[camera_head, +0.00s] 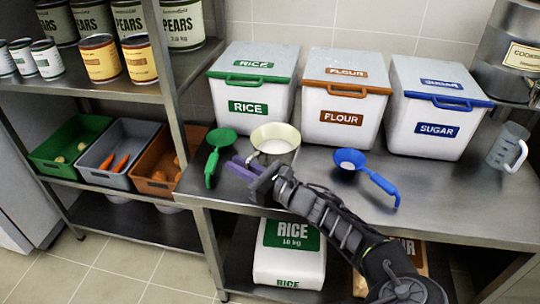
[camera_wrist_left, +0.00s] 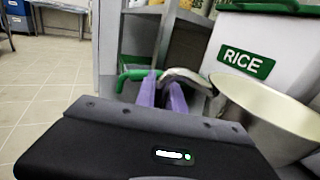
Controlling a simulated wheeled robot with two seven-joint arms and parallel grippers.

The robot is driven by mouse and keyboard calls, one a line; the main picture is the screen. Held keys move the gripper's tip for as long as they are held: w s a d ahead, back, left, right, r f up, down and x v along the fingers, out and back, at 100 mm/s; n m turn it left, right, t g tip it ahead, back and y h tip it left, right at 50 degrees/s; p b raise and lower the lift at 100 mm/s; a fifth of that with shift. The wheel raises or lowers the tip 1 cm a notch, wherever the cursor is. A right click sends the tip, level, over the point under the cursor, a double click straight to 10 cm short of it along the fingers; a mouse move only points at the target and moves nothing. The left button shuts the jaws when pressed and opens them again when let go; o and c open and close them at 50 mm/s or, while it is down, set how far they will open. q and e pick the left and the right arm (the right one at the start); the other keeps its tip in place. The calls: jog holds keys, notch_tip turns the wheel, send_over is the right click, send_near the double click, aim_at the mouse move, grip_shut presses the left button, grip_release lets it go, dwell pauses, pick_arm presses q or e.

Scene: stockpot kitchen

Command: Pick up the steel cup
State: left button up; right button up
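The steel cup (camera_head: 275,143) is a wide, pale-rimmed vessel standing upright on the steel counter in front of the rice bin. In the left wrist view the cup (camera_wrist_left: 270,115) fills the right side, and its curved grey handle (camera_wrist_left: 192,78) reaches left toward my fingertips. My left gripper (camera_head: 235,164) is low over the counter, at the cup's near left side. Its two purple fingers (camera_wrist_left: 164,80) are parted by a narrow gap near the handle's end. I cannot tell whether they touch the handle. My right gripper is not in view.
A green scoop (camera_head: 215,150) lies just left of the gripper and a blue scoop (camera_head: 365,172) lies right of the cup. Rice (camera_head: 250,107), flour (camera_head: 341,118) and sugar (camera_head: 433,129) bins stand behind. A measuring jug (camera_head: 507,147) stands at right.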

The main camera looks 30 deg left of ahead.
pick_arm(q)
grip_shut()
jog(key=shift+r, duration=0.1)
dwell(1.1)
notch_tip(320, 180, up, 18)
jog(key=p, duration=0.3)
jog(key=shift+p, duration=0.35)
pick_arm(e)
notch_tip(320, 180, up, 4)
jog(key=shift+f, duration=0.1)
